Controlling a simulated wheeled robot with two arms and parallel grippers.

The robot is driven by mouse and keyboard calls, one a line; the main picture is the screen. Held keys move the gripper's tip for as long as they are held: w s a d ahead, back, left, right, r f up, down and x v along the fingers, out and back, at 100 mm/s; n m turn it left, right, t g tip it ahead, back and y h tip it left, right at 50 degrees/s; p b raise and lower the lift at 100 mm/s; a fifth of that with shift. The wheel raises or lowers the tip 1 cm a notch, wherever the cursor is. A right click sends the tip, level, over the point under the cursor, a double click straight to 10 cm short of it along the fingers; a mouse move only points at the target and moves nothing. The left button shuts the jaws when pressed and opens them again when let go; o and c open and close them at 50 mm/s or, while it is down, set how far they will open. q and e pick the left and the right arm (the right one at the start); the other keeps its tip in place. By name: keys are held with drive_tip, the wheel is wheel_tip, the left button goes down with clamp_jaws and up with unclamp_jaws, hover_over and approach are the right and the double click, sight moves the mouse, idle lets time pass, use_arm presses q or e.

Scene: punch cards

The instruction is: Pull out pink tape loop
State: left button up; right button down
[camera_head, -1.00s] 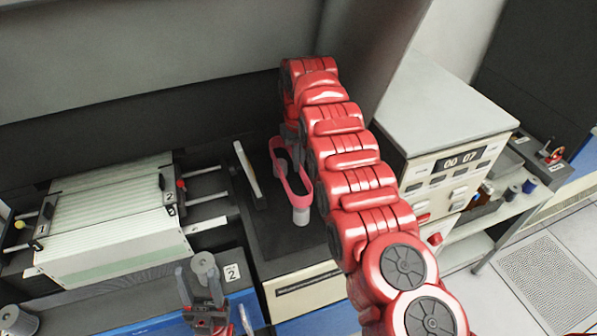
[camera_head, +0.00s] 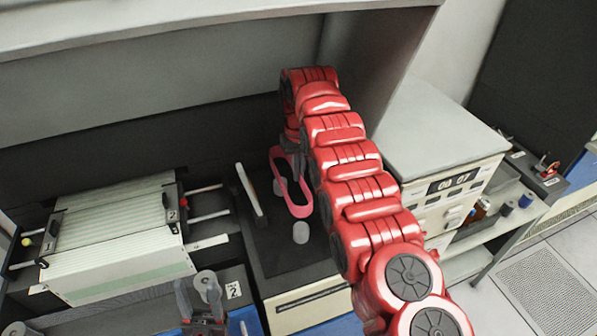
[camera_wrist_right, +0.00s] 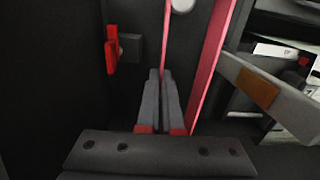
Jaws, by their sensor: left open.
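The pink tape loop (camera_head: 302,208) is a long narrow band above the dark top of a machine, left of my right arm. Its lower end stands apart from a white cylinder (camera_head: 300,232); a second grey cylinder (camera_head: 279,187) shows through the loop. In the right wrist view, my right gripper (camera_wrist_right: 163,76) has its fingers together on one strand of the loop (camera_wrist_right: 210,70). In the head view the right arm's last links largely hide that gripper. My left gripper (camera_head: 203,292) is open at the bottom edge, by a grey cylinder (camera_head: 207,281).
A card tray (camera_head: 118,235) with rails stands at left. An upright pale plate (camera_head: 250,190) is close left of the loop. A cream box with a "00 07" display (camera_head: 455,182) is right of my arm. A grey overhang (camera_head: 170,70) spans the back.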

drive_tip(key=shift+r+p, duration=1.8)
drive_tip(key=shift+r, duration=0.25)
drive_tip(key=shift+f, duration=0.1)
